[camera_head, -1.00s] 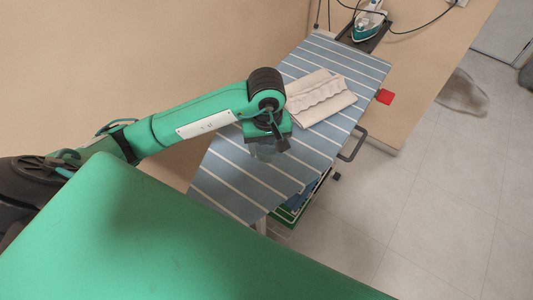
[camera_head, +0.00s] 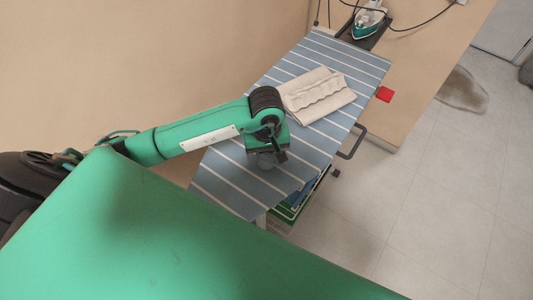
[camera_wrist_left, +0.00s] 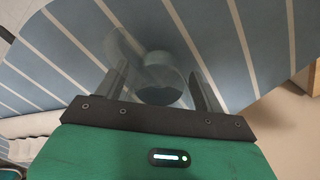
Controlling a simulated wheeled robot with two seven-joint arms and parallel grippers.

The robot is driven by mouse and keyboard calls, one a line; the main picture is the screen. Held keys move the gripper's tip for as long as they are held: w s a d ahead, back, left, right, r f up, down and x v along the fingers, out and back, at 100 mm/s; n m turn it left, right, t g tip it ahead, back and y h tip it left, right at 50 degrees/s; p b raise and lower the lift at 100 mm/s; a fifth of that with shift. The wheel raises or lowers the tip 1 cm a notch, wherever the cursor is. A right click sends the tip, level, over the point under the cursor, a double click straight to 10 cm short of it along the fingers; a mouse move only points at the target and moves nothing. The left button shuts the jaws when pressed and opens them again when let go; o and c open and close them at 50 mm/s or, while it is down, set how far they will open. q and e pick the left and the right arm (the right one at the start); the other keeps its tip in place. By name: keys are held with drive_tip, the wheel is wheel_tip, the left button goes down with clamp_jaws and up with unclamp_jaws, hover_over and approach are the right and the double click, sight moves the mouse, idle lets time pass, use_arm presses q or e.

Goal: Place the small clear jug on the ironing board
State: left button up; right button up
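My left gripper (camera_head: 266,153) points down over the near half of the striped blue ironing board (camera_head: 232,190). Its two fingers stand either side of the small clear jug (camera_head: 265,161) and hold it. In the left wrist view the jug (camera_wrist_left: 162,78) shows between the fingers, with the striped cover behind it. The jug is see-through and partly hidden by the gripper in the head view. I cannot tell whether its base touches the board. My right gripper is not in view.
A folded beige cloth (camera_head: 318,95) lies on the board beyond the gripper. An iron (camera_head: 368,20) stands on the rest at the board's far end. A red object (camera_head: 385,94) lies right of the board. The board's near end is clear.

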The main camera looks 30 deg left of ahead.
use_arm(q)
drive_tip(key=shift+o, duration=0.5)
drive_tip(key=shift+r, duration=0.1)
drive_tip(key=shift+r, duration=0.15)
drive_tip(key=shift+w+r, duration=0.1)
drive_tip(key=shift+r, duration=0.15)
wheel_tip(320, 180, up, 11)
drive_tip(key=b, duration=0.2)
drive_tip(key=shift+r+b, duration=0.2)
drive_tip(key=shift+b, duration=0.1)
